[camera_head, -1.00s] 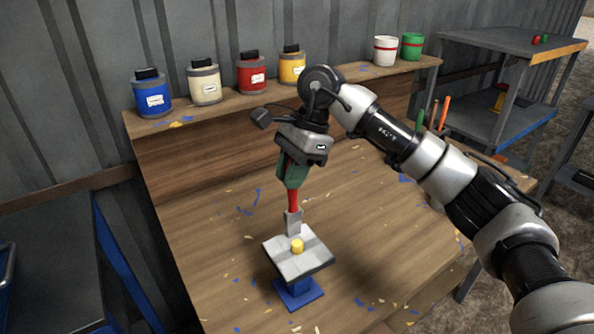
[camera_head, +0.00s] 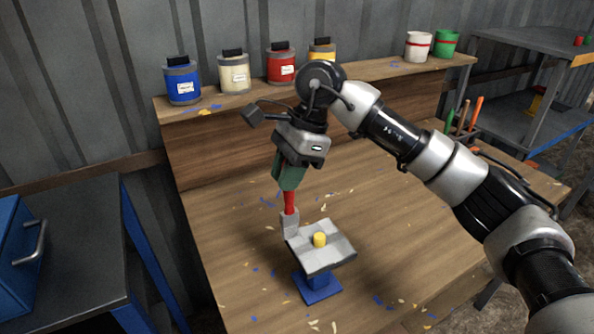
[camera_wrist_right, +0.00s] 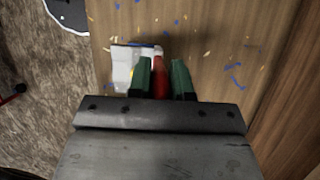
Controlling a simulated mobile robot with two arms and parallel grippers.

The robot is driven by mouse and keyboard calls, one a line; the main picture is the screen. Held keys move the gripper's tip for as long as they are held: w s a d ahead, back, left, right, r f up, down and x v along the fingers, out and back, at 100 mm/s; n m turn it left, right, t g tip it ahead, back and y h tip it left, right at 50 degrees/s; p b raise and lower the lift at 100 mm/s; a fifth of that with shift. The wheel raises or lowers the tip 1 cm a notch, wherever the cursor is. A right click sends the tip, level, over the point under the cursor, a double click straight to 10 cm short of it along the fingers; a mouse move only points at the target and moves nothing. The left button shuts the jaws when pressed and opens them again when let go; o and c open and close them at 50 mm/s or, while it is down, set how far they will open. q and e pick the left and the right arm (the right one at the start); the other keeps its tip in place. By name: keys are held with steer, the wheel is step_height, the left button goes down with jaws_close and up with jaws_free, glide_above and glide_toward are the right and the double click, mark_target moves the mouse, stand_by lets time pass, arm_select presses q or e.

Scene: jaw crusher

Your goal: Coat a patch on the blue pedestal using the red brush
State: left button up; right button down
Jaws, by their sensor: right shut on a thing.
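The blue pedestal (camera_head: 318,290) stands on the wooden table with a light grey, tilted plate (camera_head: 337,254) on top. A small yellow cylinder (camera_head: 319,240) sits on the plate. My right gripper (camera_head: 288,183), with green fingers, is shut on the red brush (camera_head: 289,203), which points down. The brush's grey head is at the plate's left corner; I cannot tell whether it touches. In the right wrist view the red handle (camera_wrist_right: 160,80) is between the fingers and the plate (camera_wrist_right: 121,62) is partly hidden behind them. My left gripper is out of view.
Blue, cream, red and yellow paint tins (camera_head: 234,74) line the back shelf (camera_head: 360,78), with white and green pots (camera_head: 418,46) at its right. Tools (camera_head: 465,118) stand at the table's right. A dark bench with a blue box (camera_head: 15,250) is at left. Paint flecks cover the table.

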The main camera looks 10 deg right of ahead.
mark_target(284, 158)
steer(key=shift+a, duration=0.2)
steer(key=shift+r, duration=0.15)
steer(key=shift+r+p, duration=1.5)
steer(key=shift+r, duration=0.9)
